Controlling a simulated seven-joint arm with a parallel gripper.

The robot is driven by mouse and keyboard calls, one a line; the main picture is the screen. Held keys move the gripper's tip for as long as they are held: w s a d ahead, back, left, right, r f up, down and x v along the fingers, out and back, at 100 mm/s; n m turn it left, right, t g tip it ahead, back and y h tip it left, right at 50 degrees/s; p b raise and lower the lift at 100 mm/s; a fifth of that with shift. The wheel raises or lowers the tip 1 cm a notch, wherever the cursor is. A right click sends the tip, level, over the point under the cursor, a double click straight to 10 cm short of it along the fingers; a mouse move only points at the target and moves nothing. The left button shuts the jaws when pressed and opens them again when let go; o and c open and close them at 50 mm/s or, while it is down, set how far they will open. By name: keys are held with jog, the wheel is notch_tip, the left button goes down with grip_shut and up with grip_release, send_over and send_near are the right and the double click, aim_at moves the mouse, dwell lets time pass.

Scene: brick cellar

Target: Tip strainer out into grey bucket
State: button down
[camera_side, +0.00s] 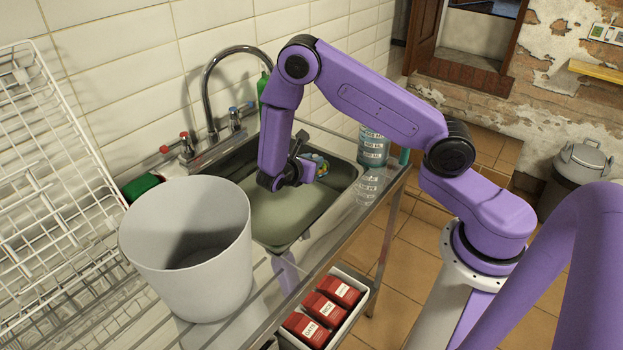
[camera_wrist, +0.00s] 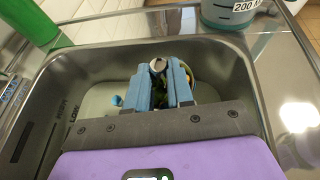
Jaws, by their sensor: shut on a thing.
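The grey bucket (camera_side: 140,245) stands upright and open on the drainboard, left of the sink; the part of its inside that shows looks empty. My gripper (camera_side: 308,168) is over the sink, well to the right of the bucket. In the wrist view its two blue fingers (camera_wrist: 161,88) are shut on what I take to be the strainer, with a small round silvery part (camera_wrist: 158,66) showing between them. Green and yellow bits show around the fingers. Most of the strainer is hidden by the fingers, so its tilt is unclear.
The metal sink (camera_side: 345,180) has a curved tap (camera_side: 208,75) behind it. A white wire rack (camera_side: 60,170) stands left of the bucket. A green bottle (camera_side: 263,88) and a clear marked container (camera_side: 372,150) stand at the sink's far edge. Red boxes (camera_side: 325,308) sit below the counter.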

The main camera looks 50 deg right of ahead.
notch_tip(320, 180, up, 37)
jog(key=a+n+t+y, duration=0.2)
jog(key=a+n+t, duration=0.35)
jog(key=a, duration=1.75)
jog(key=s+a+n+t+y, duration=0.2)
jog(key=s+a, duration=0.1)
jog(key=a, duration=0.6)
jog(key=s+a+n+t+y, duration=0.2)
jog(key=s+a, duration=0.2)
jog(key=a, duration=0.4)
jog(key=d+f+m+y, duration=0.2)
jog(key=f+m+y, duration=0.2)
jog(key=f+y, duration=0.2)
jog(key=d+f+m+g+y, duration=0.1)
jog(key=d+f+m+y, duration=0.2)
jog(key=f+m+y, duration=0.2)
jog(key=shift+w+d+f+y, duration=0.2)
jog(key=shift+f+y, duration=0.4)
jog(key=shift+y, duration=0.5)
jog(key=shift+s+f+m+y, duration=0.1)
jog(key=shift+f+m+y, duration=0.15)
jog(key=shift+m, duration=0.2)
